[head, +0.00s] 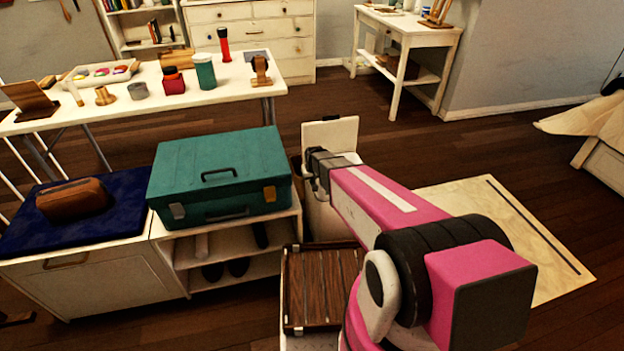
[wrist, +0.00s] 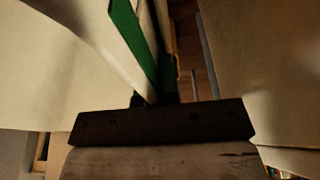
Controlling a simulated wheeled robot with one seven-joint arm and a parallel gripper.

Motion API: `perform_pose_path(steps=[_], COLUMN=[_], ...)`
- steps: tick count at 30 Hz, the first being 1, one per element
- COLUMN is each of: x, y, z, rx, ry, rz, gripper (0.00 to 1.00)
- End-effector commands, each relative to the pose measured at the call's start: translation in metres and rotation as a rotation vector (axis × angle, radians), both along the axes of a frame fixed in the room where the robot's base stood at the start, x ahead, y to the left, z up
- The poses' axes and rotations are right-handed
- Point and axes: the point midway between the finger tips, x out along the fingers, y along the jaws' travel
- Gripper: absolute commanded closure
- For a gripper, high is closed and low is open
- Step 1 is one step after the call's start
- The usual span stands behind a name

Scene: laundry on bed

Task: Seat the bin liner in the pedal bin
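The pale pedal bin (head: 322,221) stands on the floor beyond the low cabinet, partly behind my arm. Its pale lid (head: 334,134) is raised. My gripper (head: 318,188) is at the upper part of the bin, just in front of the lid. In the wrist view the gripper's jaws (wrist: 154,98) are close together, with pale, green-edged sheet material, seemingly the bin liner (wrist: 118,62), running in between them. Its fingertips are hidden by this material. How the liner's rim sits against the bin's rim cannot be made out.
A teal case (head: 219,172) lies on the low white cabinet left of the bin. A dark slatted wooden top (head: 322,287) is nearer, below my arm. A long white table (head: 215,108) with small items stands behind. A pale mat (head: 535,235) and open floor are at right.

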Motion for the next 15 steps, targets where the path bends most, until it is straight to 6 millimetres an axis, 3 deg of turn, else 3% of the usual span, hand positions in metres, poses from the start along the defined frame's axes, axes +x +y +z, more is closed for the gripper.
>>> perform_pose_path(steps=[11, 14, 15], x=[0.0004, 0.0002, 0.0001], y=[0.0001, 0.0001, 0.0002], z=[-0.008, -0.008, -0.0081], rx=[0.0, 0.0, 0.0], ry=[0.0, 0.0, 0.0], rz=[0.0, 0.0, 0.0], gripper=[1.0, 0.71, 0.68])
